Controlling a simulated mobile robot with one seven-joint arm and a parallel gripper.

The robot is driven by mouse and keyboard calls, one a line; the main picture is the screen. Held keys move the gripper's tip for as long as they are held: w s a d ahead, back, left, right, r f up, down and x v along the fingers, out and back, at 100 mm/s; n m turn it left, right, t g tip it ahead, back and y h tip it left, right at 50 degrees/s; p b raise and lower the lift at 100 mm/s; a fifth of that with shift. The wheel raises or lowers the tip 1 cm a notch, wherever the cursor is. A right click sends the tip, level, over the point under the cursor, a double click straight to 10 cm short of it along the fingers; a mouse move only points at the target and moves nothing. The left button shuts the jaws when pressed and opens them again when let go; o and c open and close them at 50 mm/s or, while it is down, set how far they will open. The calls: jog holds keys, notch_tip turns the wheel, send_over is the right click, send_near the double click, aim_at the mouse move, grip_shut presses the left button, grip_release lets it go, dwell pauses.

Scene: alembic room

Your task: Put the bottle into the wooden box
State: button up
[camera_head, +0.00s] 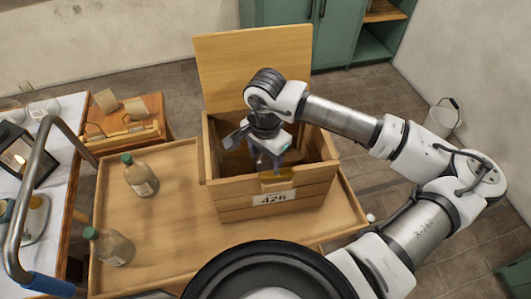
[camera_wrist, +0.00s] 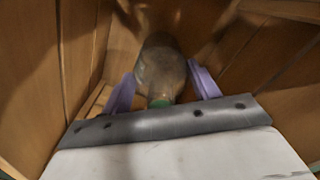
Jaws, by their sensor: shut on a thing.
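The wooden box (camera_head: 235,202) stands on the wooden tray table with its lid (camera_head: 252,60) open at the back and a label reading 426 on its front. My gripper (camera_head: 276,158) reaches down into the box's opening near the front wall. In the wrist view, its two purple fingers (camera_wrist: 161,80) are shut on a clear bottle with a green cap (camera_wrist: 160,68). The cap is toward my palm and the bottle body points down into the box, between its wooden walls. Whether the bottle touches the floor of the box I cannot tell. In the head view this bottle is hidden.
Two other green-capped bottles, one upper (camera_head: 141,176) and one lower (camera_head: 110,246), stand on the tray table (camera_head: 175,210) left of the box. A metal rail with a blue grip (camera_head: 48,284) is at far left. A green cabinet (camera_head: 330,30) stands behind.

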jog(key=shift+f+b, duration=0.15)
jog(key=shift+b, duration=0.15)
jog(key=o, duration=1.6)
jog(key=shift+o, duration=0.2)
jog(key=shift+r, duration=0.2)
notch_tip(320, 180, up, 12)
jog(key=shift+b, duration=0.8)
